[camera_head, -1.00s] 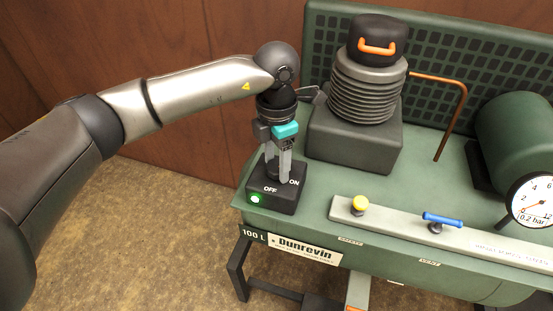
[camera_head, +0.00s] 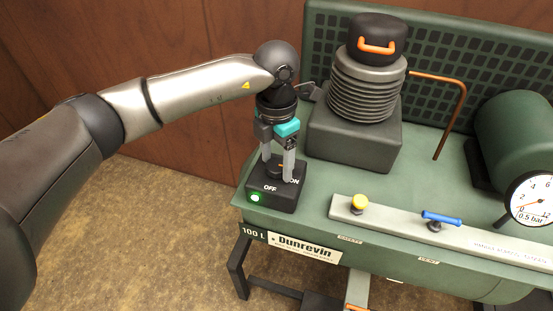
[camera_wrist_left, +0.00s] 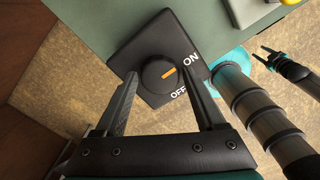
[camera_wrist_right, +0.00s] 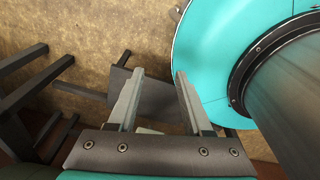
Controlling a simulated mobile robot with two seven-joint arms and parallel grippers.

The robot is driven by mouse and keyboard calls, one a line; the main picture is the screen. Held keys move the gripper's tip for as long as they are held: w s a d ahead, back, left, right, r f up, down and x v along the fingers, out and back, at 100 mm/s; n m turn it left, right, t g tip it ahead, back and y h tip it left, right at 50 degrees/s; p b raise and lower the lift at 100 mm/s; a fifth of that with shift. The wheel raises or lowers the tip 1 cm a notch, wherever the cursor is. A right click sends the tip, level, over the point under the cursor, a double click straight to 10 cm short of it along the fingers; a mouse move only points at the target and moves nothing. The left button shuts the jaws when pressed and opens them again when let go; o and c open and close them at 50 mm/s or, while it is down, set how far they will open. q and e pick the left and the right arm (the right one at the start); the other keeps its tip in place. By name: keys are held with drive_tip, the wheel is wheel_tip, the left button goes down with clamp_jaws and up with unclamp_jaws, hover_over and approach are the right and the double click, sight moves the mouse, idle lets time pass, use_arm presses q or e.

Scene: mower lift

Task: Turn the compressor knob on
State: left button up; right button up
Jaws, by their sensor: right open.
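A green light (camera_head: 256,197) glows on the box. My left gripper (camera_head: 277,174) points down over the box. Its fingers are open on either side of the knob, with gaps visible in the left wrist view (camera_wrist_left: 160,74). The gauge (camera_head: 537,197) reads 0.5 bar. My right gripper (camera_wrist_right: 158,76) is open and empty, away from the box.
The green compressor (camera_head: 330,191) carries a ribbed pump (camera_head: 366,90) just right of my left gripper. A yellow knob (camera_head: 360,203) and a blue valve handle (camera_head: 441,218) stand on the front rail. Floor is open at the left.

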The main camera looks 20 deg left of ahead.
sight(276, 165)
use_arm(q)
drive_tip(key=shift+o, duration=1)
use_arm(e)
drive_tip(key=shift+w, duration=0.2)
use_arm(q)
drive_tip(key=shift+r, duration=0.1)
drive_tip(key=shift+r, duration=0.4)
wheel_tip(276, 165, up, 14)
drive_tip(key=p, duration=0.2)
drive_tip(key=shift+r, duration=0.15)
use_arm(e)
drive_tip(key=shift+s+a+r, duration=0.3)
drive_tip(key=shift+s+r, duration=0.1)
drive_tip(key=shift+r, duration=0.15)
drive_tip(key=shift+s+a+r, duration=0.25)
drive_tip(key=shift+s+r, duration=0.15)
drive_tip(key=shift+r, duration=0.1)
drive_tip(key=shift+d, duration=0.15)
use_arm(q)
drive_tip(key=shift+s, duration=0.1)
use_arm(e)
drive_tip(key=shift+w, duration=0.1)
